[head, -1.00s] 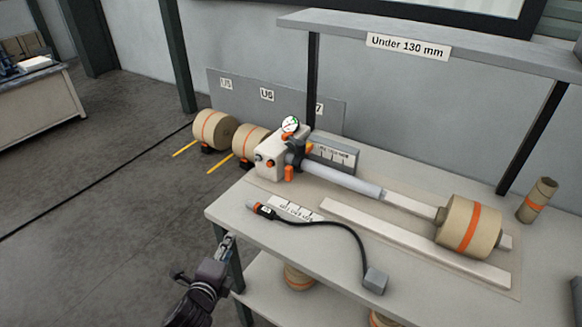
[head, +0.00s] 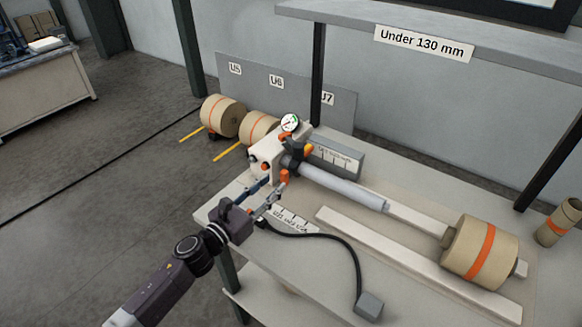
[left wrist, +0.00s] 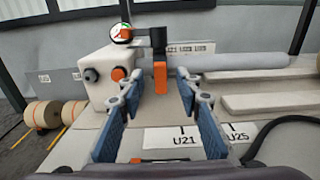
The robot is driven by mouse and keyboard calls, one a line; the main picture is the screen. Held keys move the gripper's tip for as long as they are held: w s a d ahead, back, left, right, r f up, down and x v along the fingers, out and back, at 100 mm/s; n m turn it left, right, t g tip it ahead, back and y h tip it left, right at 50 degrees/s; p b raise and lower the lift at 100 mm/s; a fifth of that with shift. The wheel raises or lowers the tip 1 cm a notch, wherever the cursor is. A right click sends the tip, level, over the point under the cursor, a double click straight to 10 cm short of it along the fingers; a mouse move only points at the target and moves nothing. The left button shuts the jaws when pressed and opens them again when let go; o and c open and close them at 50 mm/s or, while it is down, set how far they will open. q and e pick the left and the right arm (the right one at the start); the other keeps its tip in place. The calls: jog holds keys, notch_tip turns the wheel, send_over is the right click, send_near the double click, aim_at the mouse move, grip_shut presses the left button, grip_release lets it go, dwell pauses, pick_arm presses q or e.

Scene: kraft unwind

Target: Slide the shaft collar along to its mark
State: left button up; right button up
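The dark shaft collar (head: 291,162) with an orange lever sits on the grey shaft (head: 345,188), close against the white block (head: 268,152). In the left wrist view the collar (left wrist: 158,42) is ahead, with its orange lever (left wrist: 160,78) hanging down between the fingers in the picture. My left gripper (head: 273,186) is open and empty, just in front of the collar and block. Its blue-padded fingers (left wrist: 157,92) stand apart on either side of the lever's line; I cannot tell whether they touch. A marked scale (head: 336,158) stands behind the shaft. My right gripper is not in view.
A label plate (head: 294,219) with U21 and U25 lies on the table under the gripper. A black cable runs to a grey box (head: 369,306). A kraft roll (head: 480,253) sits at the shaft's right. An overhead shelf (head: 430,32) spans the back.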

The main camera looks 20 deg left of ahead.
aim_at(282, 175)
pick_arm(q)
jog(key=shift+w+d+r, duration=0.15)
jog(key=shift+w+r, duration=0.1)
jog(key=shift+w, duration=0.1)
jog(key=p+x, duration=0.1)
jog(key=x, duration=0.2)
jog(key=shift+w+r, duration=0.15)
jog(key=shift+f+x, duration=0.2)
jog(key=shift+x, duration=0.9)
jog(key=shift+w+d, duration=0.1)
jog(key=shift+w, duration=0.05)
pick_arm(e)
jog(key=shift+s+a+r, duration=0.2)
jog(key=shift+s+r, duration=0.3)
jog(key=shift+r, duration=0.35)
pick_arm(q)
jog(key=shift+c, duration=0.3)
grip_shut()
